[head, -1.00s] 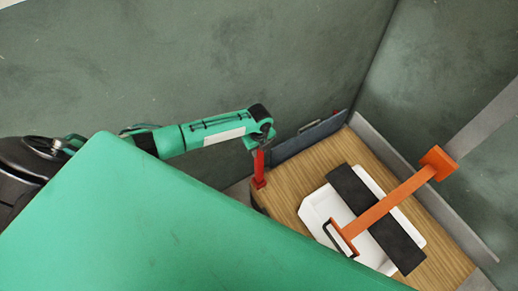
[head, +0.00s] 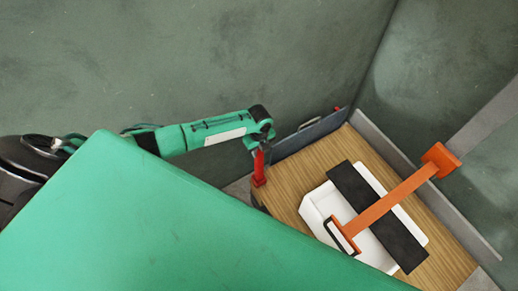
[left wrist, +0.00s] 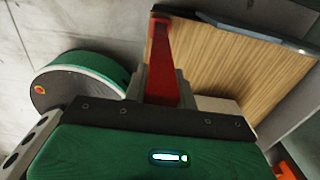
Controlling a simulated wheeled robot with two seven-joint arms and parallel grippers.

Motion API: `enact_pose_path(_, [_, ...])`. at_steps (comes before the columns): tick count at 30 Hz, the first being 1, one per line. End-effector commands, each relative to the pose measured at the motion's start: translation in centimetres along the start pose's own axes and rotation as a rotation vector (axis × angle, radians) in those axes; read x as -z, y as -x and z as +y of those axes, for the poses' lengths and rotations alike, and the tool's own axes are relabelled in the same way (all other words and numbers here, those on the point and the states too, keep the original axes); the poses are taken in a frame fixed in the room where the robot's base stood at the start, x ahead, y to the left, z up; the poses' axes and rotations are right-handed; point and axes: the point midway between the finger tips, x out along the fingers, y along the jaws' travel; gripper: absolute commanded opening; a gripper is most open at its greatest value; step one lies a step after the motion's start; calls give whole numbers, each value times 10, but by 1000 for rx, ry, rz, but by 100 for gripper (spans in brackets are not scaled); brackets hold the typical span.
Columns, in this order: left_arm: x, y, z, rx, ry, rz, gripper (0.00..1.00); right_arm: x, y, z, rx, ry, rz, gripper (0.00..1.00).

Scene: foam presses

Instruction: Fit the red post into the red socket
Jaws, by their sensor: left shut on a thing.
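My left gripper (head: 259,148) is shut on the red post (head: 259,168). The post hangs down from the fingers, close to upright, near the left corner of the wooden table top (head: 290,170). In the left wrist view the red post (left wrist: 162,55) sticks out from between the grey fingers of the gripper (left wrist: 163,88), with the wood grain beside it. I cannot make out the red socket. A small red bit (head: 336,109) shows at the back edge behind a blue-grey panel, too small to identify. My right gripper is not in view.
A white tray (head: 314,207) with a black strip (head: 350,185) across it lies on the table. An orange bar (head: 385,205) with a handle spans above it. A blue-grey panel (head: 311,134) stands along the back edge. Bare wood lies between post and tray.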

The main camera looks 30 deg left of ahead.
Motion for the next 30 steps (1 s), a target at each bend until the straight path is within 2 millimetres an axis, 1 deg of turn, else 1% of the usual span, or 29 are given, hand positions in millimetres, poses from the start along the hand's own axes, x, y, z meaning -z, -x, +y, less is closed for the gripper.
enact_pose_path(20, [0, -18, 0, 1, 0, 0, 0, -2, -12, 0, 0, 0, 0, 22])
enact_pose_path(30, [0, -30, 0, 1, 0, 0, 0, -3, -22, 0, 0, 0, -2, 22])
